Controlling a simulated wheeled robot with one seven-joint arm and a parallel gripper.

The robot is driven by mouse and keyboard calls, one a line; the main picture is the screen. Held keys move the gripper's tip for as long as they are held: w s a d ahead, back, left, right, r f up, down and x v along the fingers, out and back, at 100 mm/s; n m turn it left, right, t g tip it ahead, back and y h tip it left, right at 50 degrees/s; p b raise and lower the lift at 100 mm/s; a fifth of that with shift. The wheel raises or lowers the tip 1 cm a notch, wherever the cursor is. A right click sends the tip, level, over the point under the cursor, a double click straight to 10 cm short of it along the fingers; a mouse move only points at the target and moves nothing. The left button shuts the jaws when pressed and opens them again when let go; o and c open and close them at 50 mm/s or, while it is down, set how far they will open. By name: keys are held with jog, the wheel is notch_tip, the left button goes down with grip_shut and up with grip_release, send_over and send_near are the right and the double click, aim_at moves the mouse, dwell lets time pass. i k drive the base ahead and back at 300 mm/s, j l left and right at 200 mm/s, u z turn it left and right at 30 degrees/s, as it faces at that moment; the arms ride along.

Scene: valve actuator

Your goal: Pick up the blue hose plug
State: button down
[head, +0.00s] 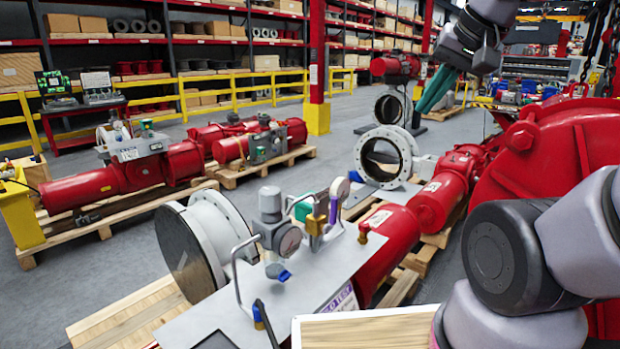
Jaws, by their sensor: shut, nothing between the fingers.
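A small blue piece (285,276) sits on the grey plate (225,318) just below the round pressure gauge. A second small blue part (258,314) is at the end of a dark hose near the plate's front. I cannot tell for certain which one is the blue hose plug. My gripper (424,108), with teal fingers, is high at the upper right, well apart from both blue parts. Its fingers are together and hold nothing.
A grey regulator with a gauge (289,242), brass fittings (316,226) and a thin bent tube stand on the plate near the blue parts. A large flanged valve (212,245) is to the left. A wooden-topped board (370,330) is in front, and a big red housing (545,155) fills the right.

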aim_at(257, 315)
jog(key=k+l+u, duration=0.15)
jog(key=l, duration=0.3)
jog(key=l+u, duration=0.2)
jog(key=l, duration=0.25)
jog(key=k+l+u, duration=0.15)
jog(key=l, duration=0.25)
